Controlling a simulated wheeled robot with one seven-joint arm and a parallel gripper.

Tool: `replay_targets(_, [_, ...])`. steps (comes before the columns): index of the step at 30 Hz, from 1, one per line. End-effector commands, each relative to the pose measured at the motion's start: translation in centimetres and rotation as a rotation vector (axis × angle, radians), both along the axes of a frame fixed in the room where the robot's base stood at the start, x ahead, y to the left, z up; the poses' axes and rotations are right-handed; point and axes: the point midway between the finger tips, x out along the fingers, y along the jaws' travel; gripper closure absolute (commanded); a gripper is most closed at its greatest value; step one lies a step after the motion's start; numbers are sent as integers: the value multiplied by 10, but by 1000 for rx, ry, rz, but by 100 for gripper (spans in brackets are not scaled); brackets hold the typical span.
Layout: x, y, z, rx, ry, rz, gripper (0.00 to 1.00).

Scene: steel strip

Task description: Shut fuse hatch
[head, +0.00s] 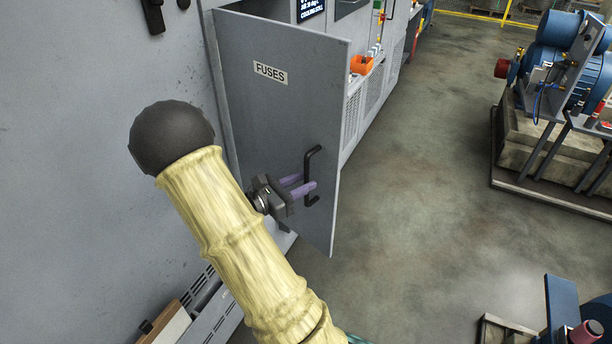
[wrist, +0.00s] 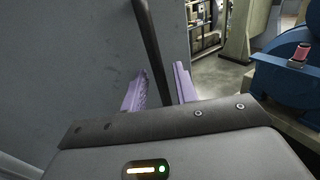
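The fuse hatch (head: 280,120) is a grey door labelled FUSES, standing open and swung out from the grey cabinet. A black bar handle (head: 308,176) is on its face near the free edge. My gripper (head: 308,192) has purple fingers and is at the handle. In the wrist view, the handle (wrist: 149,40) passes between the two fingertips (wrist: 160,82), with a small gap seeming to show on each side. The fingers look open around the bar. Whether either finger touches the handle or the door cannot be told.
The grey cabinet front (head: 90,230) fills the left. An orange item (head: 361,65) sits on a ledge beyond the hatch. Blue machinery (head: 560,50) on a concrete base stands at the right. The concrete floor (head: 420,190) between them is clear.

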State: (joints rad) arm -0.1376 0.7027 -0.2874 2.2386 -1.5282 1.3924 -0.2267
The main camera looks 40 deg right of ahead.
Motion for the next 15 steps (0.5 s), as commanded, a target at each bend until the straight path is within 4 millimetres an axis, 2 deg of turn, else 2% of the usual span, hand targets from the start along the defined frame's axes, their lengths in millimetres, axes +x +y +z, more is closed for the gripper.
replay_targets(3, [-1, -13, 1, 1, 0, -1, 71])
replay_targets(6, [-1, -18, 0, 1, 0, 1, 71])
replay_targets(14, [-1, -19, 0, 0, -1, 1, 71])
replay_targets(15, [-1, -19, 0, 0, -1, 1, 78])
